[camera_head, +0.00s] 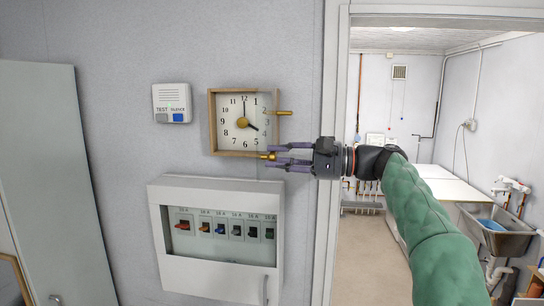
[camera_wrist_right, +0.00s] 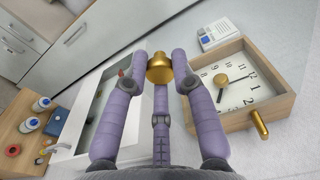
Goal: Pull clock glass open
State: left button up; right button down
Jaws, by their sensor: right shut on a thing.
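The square wooden-framed clock (camera_head: 212,130) hangs on the wall, with a white face, black hands and a brass centre. In the right wrist view the clock (camera_wrist_right: 285,108) is at the right. A brass knob (camera_wrist_right: 159,69) sits between the fingertips of my right gripper (camera_wrist_right: 160,62), which is shut on it. In the head view this gripper (camera_head: 276,157) reaches in from the right to the clock's lower right corner. A second brass peg (camera_head: 285,113) sticks out at the clock's right side. The clear glass is hard to make out, so I cannot tell how far it stands open.
A white fuse box (camera_head: 218,283) with several switches is just below the clock. A white alarm unit (camera_head: 172,103) is left of it. A door frame (camera_head: 331,90) stands close on the right, opening to a room with a sink (camera_head: 497,236).

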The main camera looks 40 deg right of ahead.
jog(key=shift+s+d+f, duration=0.1)
jog(key=shift+d, duration=0.1)
jog(key=shift+y, duration=0.3)
jog(key=c, duration=1)
grip_release()
jog(key=v, duration=1.2)
jog(key=shift+r, duration=0.25)
